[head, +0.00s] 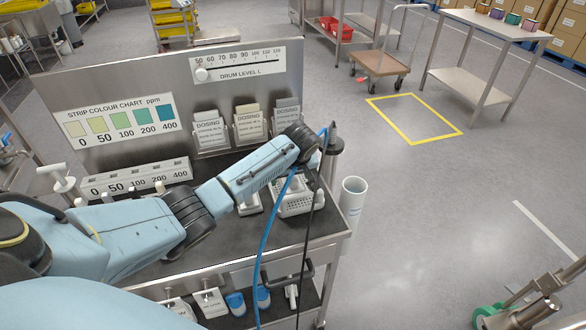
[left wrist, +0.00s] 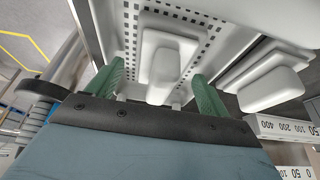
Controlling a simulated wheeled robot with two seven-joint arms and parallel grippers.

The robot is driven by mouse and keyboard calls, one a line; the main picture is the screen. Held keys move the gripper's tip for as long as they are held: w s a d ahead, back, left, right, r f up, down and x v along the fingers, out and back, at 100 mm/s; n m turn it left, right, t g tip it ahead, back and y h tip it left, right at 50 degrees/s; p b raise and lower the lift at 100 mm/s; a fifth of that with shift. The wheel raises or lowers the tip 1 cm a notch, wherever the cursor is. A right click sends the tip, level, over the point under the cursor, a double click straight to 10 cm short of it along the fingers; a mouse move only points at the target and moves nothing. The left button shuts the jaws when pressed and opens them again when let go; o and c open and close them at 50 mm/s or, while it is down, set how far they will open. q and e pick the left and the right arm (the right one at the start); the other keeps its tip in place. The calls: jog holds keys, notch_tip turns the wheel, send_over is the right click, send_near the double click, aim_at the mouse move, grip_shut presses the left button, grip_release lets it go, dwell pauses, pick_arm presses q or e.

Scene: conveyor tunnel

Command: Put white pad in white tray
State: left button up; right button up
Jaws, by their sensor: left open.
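The white tray (head: 296,209) is a perforated basket at the right end of the dark bench top. In the left wrist view its perforated floor (left wrist: 206,50) surrounds a white pad (left wrist: 165,68) with a raised block on a flat base. My left gripper (left wrist: 158,72) is open, its green fingers on either side of this pad; I cannot tell whether they touch it. In the head view my left wrist hides the fingers. A second white pad (head: 250,204) sits left of the tray, outside it; it also shows in the left wrist view (left wrist: 270,90). My right gripper is not seen.
A numbered strip block (head: 136,178) and a colour chart panel (head: 120,120) stand behind my left arm. A white cylinder (head: 352,200) stands beside the bench's right edge. Open floor lies to the right.

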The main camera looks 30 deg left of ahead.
pick_arm(q)
jog(key=p+v, duration=0.2)
jog(key=v, duration=0.9)
jog(key=shift+r, duration=0.3)
jog(key=shift+s, duration=0.1)
